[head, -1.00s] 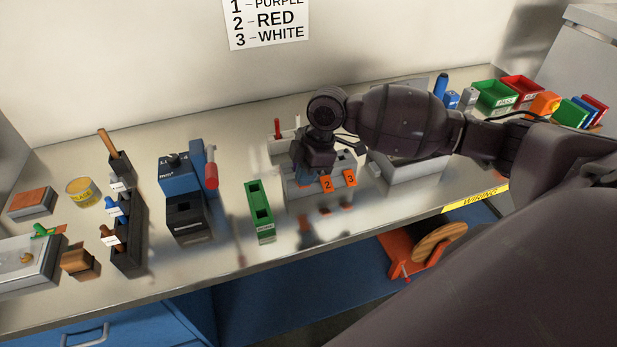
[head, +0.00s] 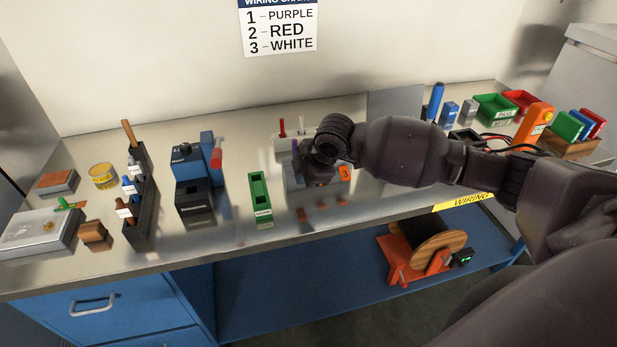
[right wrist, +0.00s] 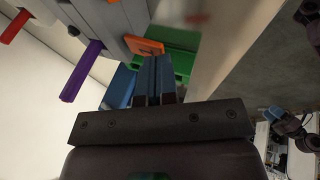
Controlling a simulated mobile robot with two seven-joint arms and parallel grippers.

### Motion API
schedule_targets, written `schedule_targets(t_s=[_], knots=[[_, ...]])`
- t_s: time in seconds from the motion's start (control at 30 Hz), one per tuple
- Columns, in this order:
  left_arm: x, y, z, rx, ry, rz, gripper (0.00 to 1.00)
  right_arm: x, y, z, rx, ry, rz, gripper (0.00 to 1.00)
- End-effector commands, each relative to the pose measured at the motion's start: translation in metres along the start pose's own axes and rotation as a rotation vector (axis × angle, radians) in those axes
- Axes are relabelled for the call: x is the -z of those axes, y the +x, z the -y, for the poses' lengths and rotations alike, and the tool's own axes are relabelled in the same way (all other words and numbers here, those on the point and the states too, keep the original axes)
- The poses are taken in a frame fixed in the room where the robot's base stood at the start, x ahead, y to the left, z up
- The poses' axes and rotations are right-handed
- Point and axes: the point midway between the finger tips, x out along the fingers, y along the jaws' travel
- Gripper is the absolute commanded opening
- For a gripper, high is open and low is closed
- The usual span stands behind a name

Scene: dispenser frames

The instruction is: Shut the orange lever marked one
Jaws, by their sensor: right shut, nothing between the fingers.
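A grey terminal block (head: 294,186) stands on the bench, largely covered by my right gripper (head: 319,181). An orange lever marked 3 (head: 345,174) shows at its right. Levers one and two are hidden in the head view. In the right wrist view, an orange lever (right wrist: 145,46) lies beside the fingertips of my right gripper (right wrist: 156,62); its number is not readable and contact is unclear. A purple wire (right wrist: 81,71) stands out of the block, and also shows in the head view (head: 296,149). My right gripper is shut and empty.
A green holder (head: 260,196) stands just left of the block. A blue and black tool (head: 195,180) is further left. Red and white wires stand in a rack (head: 281,145) behind. A wiring chart (head: 278,28) hangs on the wall.

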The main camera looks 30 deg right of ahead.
Motion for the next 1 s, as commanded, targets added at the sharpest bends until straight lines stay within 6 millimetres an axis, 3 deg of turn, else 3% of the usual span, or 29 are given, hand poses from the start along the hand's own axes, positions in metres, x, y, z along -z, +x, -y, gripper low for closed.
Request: schedule_targets(t_s=[0.33,1.0], knots=[[0.025,-0.006,0.002,0.0,0.001,-0.024,0.53,-0.001,0.009,0.01,-0.244,-0.075,0.012,0.0],[0.025,-0.009,0.002,0.001,0.0,-0.021,0.53,-0.002,0.009,-0.007,-0.238,-0.072,0.013,0.0]])
